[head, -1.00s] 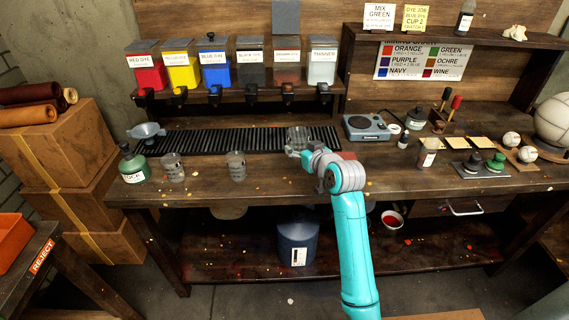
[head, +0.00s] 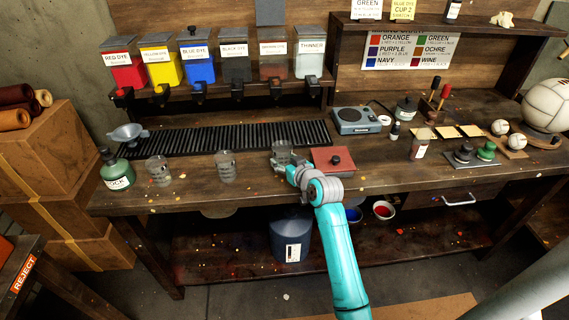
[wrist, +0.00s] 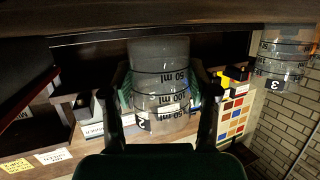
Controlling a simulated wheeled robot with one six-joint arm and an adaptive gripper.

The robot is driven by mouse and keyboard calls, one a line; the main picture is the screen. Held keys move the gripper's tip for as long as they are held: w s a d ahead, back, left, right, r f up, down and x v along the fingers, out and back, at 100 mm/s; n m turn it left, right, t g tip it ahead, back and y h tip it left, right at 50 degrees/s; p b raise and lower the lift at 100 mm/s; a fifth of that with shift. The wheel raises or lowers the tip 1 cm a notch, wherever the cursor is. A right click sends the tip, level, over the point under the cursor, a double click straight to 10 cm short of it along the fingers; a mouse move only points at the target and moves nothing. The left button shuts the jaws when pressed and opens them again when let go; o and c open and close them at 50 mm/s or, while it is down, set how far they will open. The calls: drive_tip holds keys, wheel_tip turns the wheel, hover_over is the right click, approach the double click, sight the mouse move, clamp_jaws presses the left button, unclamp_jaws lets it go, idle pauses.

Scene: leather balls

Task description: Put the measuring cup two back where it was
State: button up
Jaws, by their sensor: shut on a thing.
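The measuring cup two (head: 283,151) is a clear, greyish cup with black markings. In the wrist view the cup (wrist: 160,80) fills the middle, upright relative to the fingers, with a "2" on its label. My gripper (head: 284,163) is shut on it, one finger on each side. The cup is over the bench near the front edge of the black slatted grate; I cannot tell whether its base touches. Two similar cups stand to its left, a middle one (head: 226,166) and a left one (head: 158,171). A cup marked "3" (wrist: 284,62) shows in the wrist view.
The black grate (head: 215,138) runs behind, under the dye dispensers. A green bottle (head: 116,170) stands at the left. Bare bench lies between the middle cup and the held cup.

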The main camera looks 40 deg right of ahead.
drive_tip(key=shift+f, duration=0.45)
drive_tip(key=shift+f, duration=0.1)
drive_tip(key=o, duration=1.2)
drive_tip(key=shift+o, duration=0.2)
drive_tip(key=v, duration=1.2)
drive_tip(key=shift+a, duration=0.1)
